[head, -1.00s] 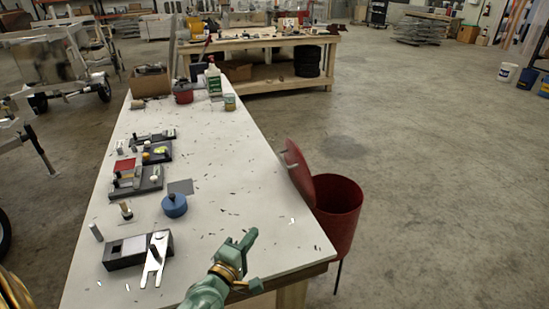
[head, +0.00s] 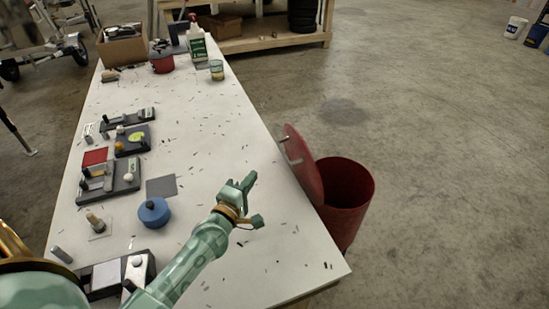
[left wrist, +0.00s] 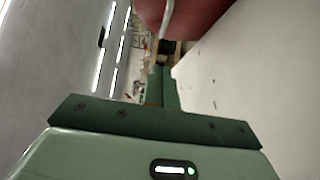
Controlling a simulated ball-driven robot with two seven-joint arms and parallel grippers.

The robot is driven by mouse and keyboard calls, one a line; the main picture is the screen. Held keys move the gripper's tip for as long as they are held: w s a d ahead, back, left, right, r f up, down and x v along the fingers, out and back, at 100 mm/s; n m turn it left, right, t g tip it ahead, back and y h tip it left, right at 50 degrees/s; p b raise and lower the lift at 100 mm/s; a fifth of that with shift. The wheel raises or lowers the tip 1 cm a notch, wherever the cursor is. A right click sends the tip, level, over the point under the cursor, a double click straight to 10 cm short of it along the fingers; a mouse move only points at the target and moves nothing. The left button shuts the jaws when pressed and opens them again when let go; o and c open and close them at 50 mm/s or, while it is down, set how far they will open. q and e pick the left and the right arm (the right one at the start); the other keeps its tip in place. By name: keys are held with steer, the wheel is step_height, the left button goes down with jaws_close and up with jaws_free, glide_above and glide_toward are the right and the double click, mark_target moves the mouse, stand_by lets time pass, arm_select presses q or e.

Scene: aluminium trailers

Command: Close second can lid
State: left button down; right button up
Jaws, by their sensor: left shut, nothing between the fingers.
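A red can (head: 348,205) stands on the floor against the right side of the white table. Its red lid (head: 302,166) is open and tilted up on the table side, with a pale handle (head: 291,150) facing the table. My left gripper (head: 250,182) is shut and empty above the table's right part, left of the lid and apart from it. In the left wrist view, the shut fingers (left wrist: 162,85) point toward a red surface (left wrist: 200,14), apparently the lid, with its pale handle (left wrist: 167,18). My right gripper is not in view.
The white table (head: 215,125) holds a blue round container (head: 154,211), dark fixtures (head: 108,182), a red pot (head: 162,62), a spray bottle (head: 197,42) and a cardboard box (head: 122,46). Small dark scraps lie scattered. The floor right of the can is clear.

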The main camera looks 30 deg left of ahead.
arm_select(q)
steer(key=w+d+b, duration=0.1)
steer(key=w+d, duration=0.1)
steer(key=w, duration=0.8)
steer(key=shift+d+f, duration=0.15)
